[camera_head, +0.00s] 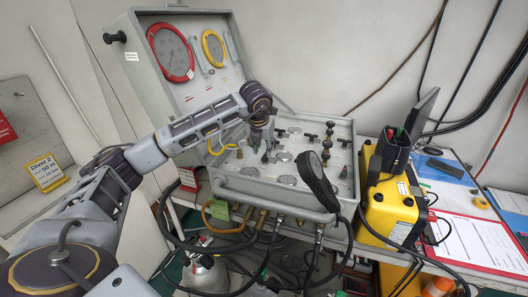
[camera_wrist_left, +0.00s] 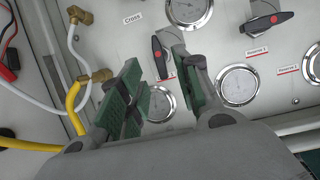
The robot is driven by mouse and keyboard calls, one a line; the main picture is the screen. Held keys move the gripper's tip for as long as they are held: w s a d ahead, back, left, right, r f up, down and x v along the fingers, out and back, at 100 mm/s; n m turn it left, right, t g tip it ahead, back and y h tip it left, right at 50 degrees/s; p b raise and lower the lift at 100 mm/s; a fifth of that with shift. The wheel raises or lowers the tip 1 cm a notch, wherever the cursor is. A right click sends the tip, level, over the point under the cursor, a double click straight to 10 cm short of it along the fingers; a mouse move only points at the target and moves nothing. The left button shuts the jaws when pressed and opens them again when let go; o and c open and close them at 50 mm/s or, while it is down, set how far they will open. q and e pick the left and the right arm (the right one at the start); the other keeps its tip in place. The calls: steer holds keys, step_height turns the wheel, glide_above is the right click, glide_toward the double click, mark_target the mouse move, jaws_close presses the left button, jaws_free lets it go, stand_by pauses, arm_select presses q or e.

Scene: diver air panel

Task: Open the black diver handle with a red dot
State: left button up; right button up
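My left gripper (camera_head: 262,138) reaches in from the left over the grey air panel (camera_head: 240,182). In the left wrist view its green-padded fingers (camera_wrist_left: 156,60) are apart, with no object gripped. A black diver handle (camera_wrist_left: 161,58) with a small red mark near its upper end shows between the fingertips. It stands roughly upright in the picture, and I cannot tell whether a finger touches it. A second black handle (camera_wrist_left: 268,22), also with a red mark, lies tilted to the right. In the head view the gripper and arm hide part of the panel. My right gripper is not in view.
Round gauges (camera_wrist_left: 238,85) and brass fittings (camera_wrist_left: 80,15) sit close around the fingers. A black oval object (camera_head: 316,180) stands at the panel's front right. A yellow case (camera_head: 388,215) is right of the panel. The open lid (camera_head: 140,75) rises behind. Hoses hang below.

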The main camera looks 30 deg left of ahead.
arm_select(q)
steer(key=v, duration=0.8)
stand_by(0.6)
